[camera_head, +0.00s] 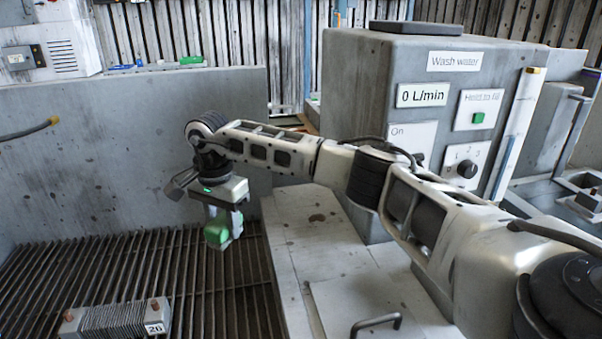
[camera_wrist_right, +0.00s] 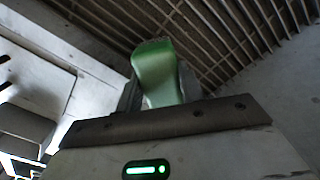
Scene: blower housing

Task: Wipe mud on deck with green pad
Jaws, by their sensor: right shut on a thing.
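The green pad (camera_head: 216,229) is between the fingers of my right gripper (camera_head: 224,226), which is shut on it. In the right wrist view the green pad (camera_wrist_right: 160,73) stands up between the two fingers. The gripper hangs over the slatted grating, left of the pale deck (camera_head: 293,240), and the pad is apart from the deck. A dark brownish mud spot (camera_head: 317,218) lies on the deck near its far end, right of the gripper. My left gripper is not in view.
A finned block marked 26 (camera_head: 115,318) lies on the grating (camera_head: 215,290). A deck handle (camera_head: 376,322) sticks up near the front. The wash water cabinet (camera_head: 365,90) stands behind the deck. A grey wall (camera_head: 130,150) closes the back left.

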